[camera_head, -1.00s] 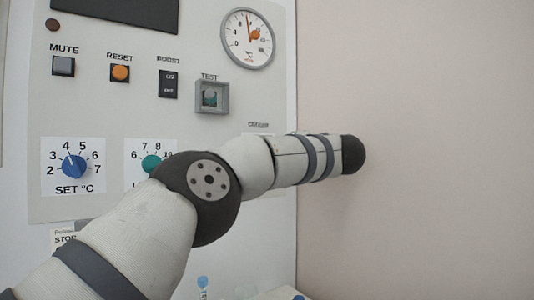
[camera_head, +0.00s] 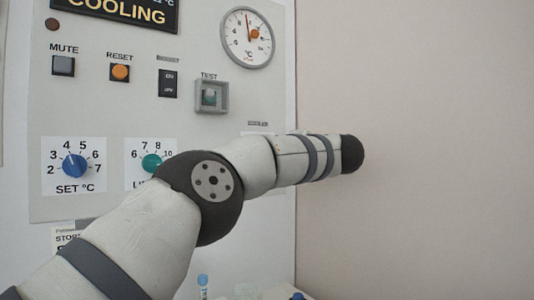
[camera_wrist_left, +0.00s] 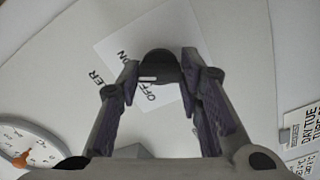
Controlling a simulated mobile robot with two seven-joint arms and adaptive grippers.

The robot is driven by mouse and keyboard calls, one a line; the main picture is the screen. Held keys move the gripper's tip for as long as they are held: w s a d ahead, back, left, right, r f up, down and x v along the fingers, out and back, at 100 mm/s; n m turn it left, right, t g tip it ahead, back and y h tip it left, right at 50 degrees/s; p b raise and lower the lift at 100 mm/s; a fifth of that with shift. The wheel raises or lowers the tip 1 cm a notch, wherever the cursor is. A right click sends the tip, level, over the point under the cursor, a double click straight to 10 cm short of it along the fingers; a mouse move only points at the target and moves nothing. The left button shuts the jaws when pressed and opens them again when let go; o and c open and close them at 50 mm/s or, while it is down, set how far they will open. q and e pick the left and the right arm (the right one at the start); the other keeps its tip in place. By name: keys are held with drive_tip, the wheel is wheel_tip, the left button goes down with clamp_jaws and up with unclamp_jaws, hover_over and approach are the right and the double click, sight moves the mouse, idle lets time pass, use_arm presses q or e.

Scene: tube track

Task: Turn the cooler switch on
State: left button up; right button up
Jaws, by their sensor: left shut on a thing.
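The cooler switch (camera_wrist_left: 158,60) is a dark knob with a short white mark, on a white label (camera_wrist_left: 112,48) with ON and OFF lettering, in the left wrist view. The fingers of my left gripper (camera_wrist_left: 160,69) are closed on both sides of this knob. In the head view my left arm covers the switch and the gripper; only part of the small cooler lettering (camera_head: 258,124) shows above the arm. The display (camera_head: 115,12) at the top of the panel is lit and reads COOLING. My right gripper is in neither view.
The panel also carries a blue dial (camera_head: 74,166), a green dial (camera_head: 152,163), a mute button (camera_head: 63,66), an orange reset button (camera_head: 120,72), a boost rocker (camera_head: 168,84), a framed test button (camera_head: 211,96) and a gauge (camera_head: 247,38). Bare wall lies right.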

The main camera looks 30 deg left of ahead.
use_arm(q)
drive_tip(key=shift+m, duration=1.4)
drive_tip(key=o, duration=1.2)
drive_tip(key=shift+c, duration=0.2)
drive_tip(key=v, duration=1.2)
